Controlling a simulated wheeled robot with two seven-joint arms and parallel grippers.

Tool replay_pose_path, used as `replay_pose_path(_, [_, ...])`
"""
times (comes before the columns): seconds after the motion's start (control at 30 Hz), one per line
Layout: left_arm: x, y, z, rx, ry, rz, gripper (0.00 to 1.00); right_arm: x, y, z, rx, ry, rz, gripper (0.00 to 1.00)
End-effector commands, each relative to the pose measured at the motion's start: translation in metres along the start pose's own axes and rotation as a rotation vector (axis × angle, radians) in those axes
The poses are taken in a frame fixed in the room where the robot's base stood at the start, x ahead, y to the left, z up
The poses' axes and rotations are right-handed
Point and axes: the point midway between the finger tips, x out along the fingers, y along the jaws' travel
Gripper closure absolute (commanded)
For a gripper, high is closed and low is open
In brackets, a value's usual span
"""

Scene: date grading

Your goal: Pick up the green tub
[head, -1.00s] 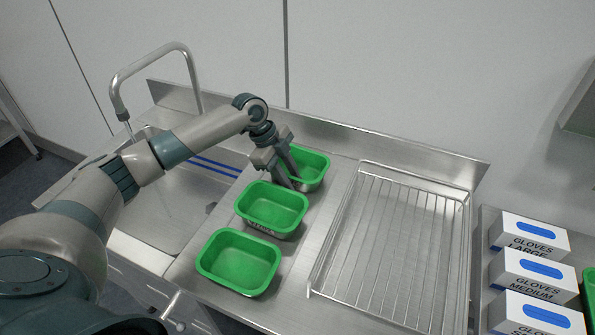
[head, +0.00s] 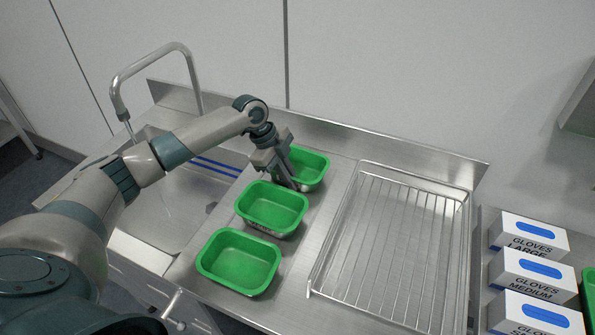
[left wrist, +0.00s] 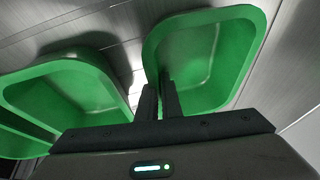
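Three green tubs stand in a row on the steel counter: the far tub (head: 312,168), the middle tub (head: 271,207) and the near tub (head: 239,261). My left gripper (head: 289,184) is at the near-left side of the far tub, with its fingers close together. In the left wrist view the far tub (left wrist: 222,58) is at right and the middle tub (left wrist: 70,90) at left. The gripper's fingers (left wrist: 161,88) straddle the far tub's wall, one inside and one outside. The tub still appears to rest on the counter. My right gripper is not in view.
An empty wire rack (head: 388,250) lies right of the tubs. Several glove boxes (head: 533,272) stand at far right. A sink (head: 165,215) with a tall faucet (head: 117,92) is at left. A steel backsplash (head: 350,146) runs behind the tubs.

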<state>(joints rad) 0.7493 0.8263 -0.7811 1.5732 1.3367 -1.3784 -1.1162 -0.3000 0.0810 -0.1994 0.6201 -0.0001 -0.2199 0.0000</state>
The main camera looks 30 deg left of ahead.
Motion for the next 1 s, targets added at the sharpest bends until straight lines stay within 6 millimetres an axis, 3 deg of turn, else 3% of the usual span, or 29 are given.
replay_pose_path(0.47, [-0.001,0.0,0.0,0.0,-0.001,0.002,1.0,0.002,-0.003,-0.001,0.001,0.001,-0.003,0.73])
replay_pose_path(0.7, [-0.018,-0.003,-0.007,0.002,-0.001,-0.002,1.0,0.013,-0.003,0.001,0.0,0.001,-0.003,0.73])
replay_pose_path(0.87, [-0.041,-0.006,-0.018,0.004,-0.001,-0.003,1.0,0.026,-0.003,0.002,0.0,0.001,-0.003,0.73])
replay_pose_path(1.0, [-0.047,0.008,-0.046,0.007,0.0,-0.001,1.0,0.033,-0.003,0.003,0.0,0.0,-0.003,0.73])
